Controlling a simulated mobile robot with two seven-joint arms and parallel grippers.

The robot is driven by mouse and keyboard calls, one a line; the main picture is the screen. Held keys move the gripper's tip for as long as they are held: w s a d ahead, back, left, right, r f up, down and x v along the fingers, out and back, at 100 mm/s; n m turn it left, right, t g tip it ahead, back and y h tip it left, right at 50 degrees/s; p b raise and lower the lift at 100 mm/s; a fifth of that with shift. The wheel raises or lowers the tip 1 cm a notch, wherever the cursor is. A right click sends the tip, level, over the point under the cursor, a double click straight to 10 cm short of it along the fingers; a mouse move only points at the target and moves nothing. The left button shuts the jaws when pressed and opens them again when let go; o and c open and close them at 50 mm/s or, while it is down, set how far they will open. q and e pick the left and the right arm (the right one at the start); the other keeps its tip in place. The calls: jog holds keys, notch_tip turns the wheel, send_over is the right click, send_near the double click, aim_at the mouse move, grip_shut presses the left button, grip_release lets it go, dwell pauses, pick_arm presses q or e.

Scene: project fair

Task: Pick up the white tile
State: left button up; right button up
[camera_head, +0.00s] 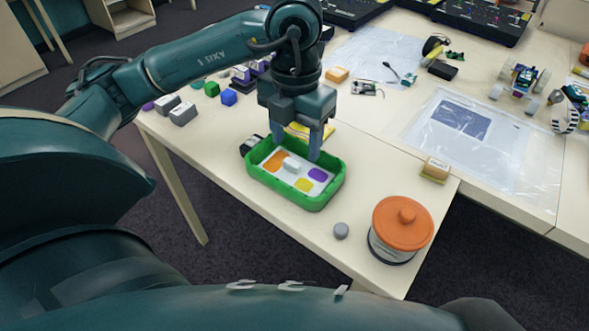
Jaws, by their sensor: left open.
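The white tile (291,166) is a small raised block in a green tray (310,200) near the front edge of the table. The tray's pale floor also shows orange (274,161), yellow (304,185) and purple (318,174) patches. My left gripper (297,153) points down over the tray. Its fingers are apart, with nothing held between them, just above and behind the tile from this view. Whether the fingertips reach below the tray's rim cannot be told. My right gripper is not in view.
A jar with an orange lid (403,222) and a grey knob (341,231) stand right of the tray, near the table edge. Coloured cubes (229,97) and grey blocks (183,114) lie to the left.

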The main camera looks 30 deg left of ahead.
aim_at(292, 162)
pick_arm(q)
jog(key=f, duration=0.4)
jog(key=shift+s+a, duration=0.15)
jog(key=shift+a, duration=0.2)
jog(key=shift+f, duration=0.4)
jog(key=c, duration=1.1)
